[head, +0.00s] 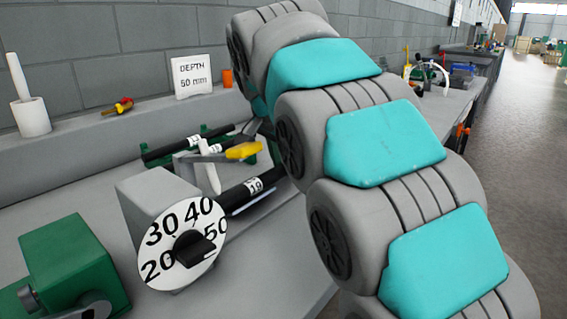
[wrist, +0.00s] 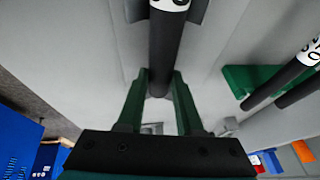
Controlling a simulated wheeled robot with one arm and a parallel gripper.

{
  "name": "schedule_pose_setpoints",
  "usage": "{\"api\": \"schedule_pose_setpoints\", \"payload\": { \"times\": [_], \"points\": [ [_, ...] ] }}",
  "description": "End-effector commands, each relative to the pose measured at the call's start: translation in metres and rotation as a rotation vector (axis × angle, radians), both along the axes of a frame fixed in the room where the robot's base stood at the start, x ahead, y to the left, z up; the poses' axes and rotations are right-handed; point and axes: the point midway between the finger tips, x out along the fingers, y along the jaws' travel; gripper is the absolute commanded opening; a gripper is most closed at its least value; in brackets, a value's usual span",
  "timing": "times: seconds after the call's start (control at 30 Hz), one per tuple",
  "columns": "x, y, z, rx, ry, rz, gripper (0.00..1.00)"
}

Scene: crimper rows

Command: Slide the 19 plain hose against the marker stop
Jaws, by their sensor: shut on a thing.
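The black hose (head: 236,195) with a white band marked 19 lies low and slanted, its left end close behind the dial of a grey machine (head: 160,200). Whether that end touches anything is hidden. A white upright marker-like piece (head: 208,166) stands just above it, beside a yellow-tipped lever (head: 244,151). In the wrist view my gripper (wrist: 160,82) has its green fingers on both sides of a black hose (wrist: 168,50) with a white printed band at the top edge; it is shut on it. In the head view my arm hides the gripper.
The dial (head: 180,245) reads 20 to 50. A sign (head: 192,76) says DEPTH 50 mm. Other black hoses (head: 160,152) lie behind on green holders; two show in the wrist view (wrist: 268,88). A green machine (head: 72,262) stands at left front. The bench front is partly clear.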

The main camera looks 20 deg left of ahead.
Motion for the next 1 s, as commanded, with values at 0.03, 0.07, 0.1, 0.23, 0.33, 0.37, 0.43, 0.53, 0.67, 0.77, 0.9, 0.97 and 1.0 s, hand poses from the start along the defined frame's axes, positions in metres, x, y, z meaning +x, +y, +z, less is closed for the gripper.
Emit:
{"api": "schedule_pose_setpoints", "payload": {
  "times": [0.03, 0.07, 0.1, 0.23, 0.33, 0.37, 0.43, 0.53, 0.67, 0.77, 0.9, 0.97, 1.0],
  "points": [
    [0.0, 0.0, 0.0005, 0.001, 0.0, 0.0, 0.0],
    [0.0, 0.0, 0.0005, 0.001, 0.0, 0.0, 0.0],
    [0.0, -0.0001, 0.0005, 0.001, 0.0, 0.0, 0.0],
    [-0.0003, 0.0, 0.0004, 0.001, 0.0, 0.0, 0.0],
    [-0.0012, 0.0005, 0.0003, 0.001, 0.0, 0.0, 0.0],
    [-0.0016, 0.0006, 0.0003, 0.001, 0.0, 0.0, 0.0],
    [-0.0029, 0.0011, 0.0004, 0.001, -0.001, -0.001, 0.0],
    [-0.0045, 0.0019, 0.0003, 0.001, -0.001, -0.001, 0.0],
    [-0.0056, 0.0023, 0.0006, 0.001, 0.0, -0.001, 0.4],
    [-0.0055, 0.0023, 0.0005, 0.001, 0.0, 0.0, 0.52],
    [-0.0054, 0.0023, 0.0004, 0.0, 0.0, 0.0, 0.67],
    [-0.0054, 0.0023, 0.0004, 0.0, 0.0, 0.0, 0.7],
    [-0.0054, 0.0023, 0.0004, 0.0, 0.0, 0.0, 0.7]
  ]
}}
